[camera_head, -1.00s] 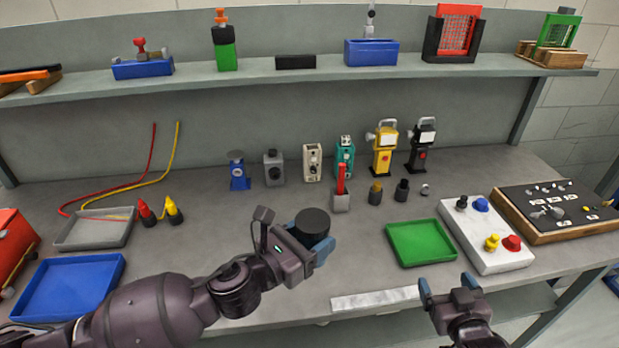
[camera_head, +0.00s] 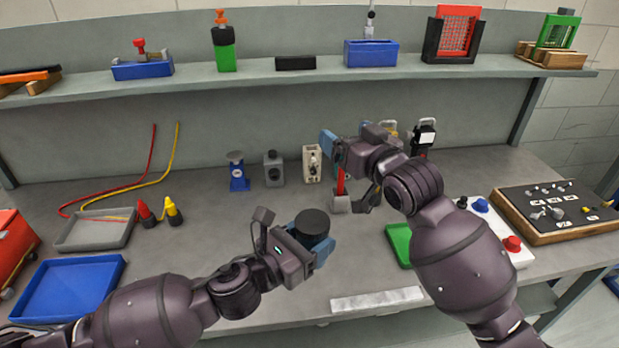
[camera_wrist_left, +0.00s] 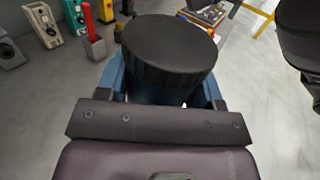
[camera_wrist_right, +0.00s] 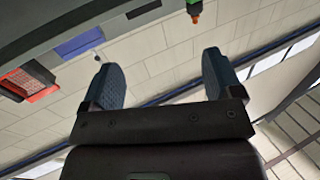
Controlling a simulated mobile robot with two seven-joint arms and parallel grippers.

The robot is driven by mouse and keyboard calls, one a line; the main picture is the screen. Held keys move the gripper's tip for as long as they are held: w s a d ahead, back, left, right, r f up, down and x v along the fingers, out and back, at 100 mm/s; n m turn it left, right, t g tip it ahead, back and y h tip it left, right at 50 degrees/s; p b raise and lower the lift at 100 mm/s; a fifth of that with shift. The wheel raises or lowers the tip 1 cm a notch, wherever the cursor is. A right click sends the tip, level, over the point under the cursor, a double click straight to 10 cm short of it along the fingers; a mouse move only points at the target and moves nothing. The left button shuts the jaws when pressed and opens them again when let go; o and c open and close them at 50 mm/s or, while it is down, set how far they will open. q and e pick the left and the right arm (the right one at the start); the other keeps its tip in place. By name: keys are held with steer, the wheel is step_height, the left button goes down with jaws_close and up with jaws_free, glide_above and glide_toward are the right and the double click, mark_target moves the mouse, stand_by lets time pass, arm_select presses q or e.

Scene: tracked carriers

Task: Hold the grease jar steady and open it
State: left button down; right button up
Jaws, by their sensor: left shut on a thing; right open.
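The grease jar shows a dark, round, ribbed lid (camera_head: 312,222) in the head view, and the same lid fills the top middle of the left wrist view (camera_wrist_left: 168,45). My left gripper (camera_head: 312,243) is shut on the jar below the lid, with its blue fingers on either side. The jar body is mostly hidden by the gripper. My right gripper (camera_head: 345,142) is raised above the back of the bench, up and to the right of the jar, clear of it. Its fingers are apart and empty in the right wrist view (camera_wrist_right: 165,80).
A grey block with a red stick (camera_head: 341,200) stands below my right gripper. A green tray (camera_head: 398,243) is partly hidden by my right arm. A white button panel (camera_head: 522,255) and a dark board (camera_head: 560,210) lie right. A blue tray (camera_head: 70,287) lies left.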

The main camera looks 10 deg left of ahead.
steer(key=s+a+r+m+g+y, duration=0.15)
steer(key=a+r+g, duration=0.25)
steer(key=a+r, duration=0.4)
steer(key=m+g+h, duration=1)
steer(key=m+h, duration=0.2)
steer(key=m, duration=0.6)
glide_above(310, 220)
steer(key=f, duration=0.9)
steer(key=shift+a, duration=0.4)
steer(key=shift+s+d+m, duration=0.1)
steer(key=shift+d+m, duration=0.25)
steer(key=shift+m, duration=0.5)
steer(key=shift+f, duration=4)
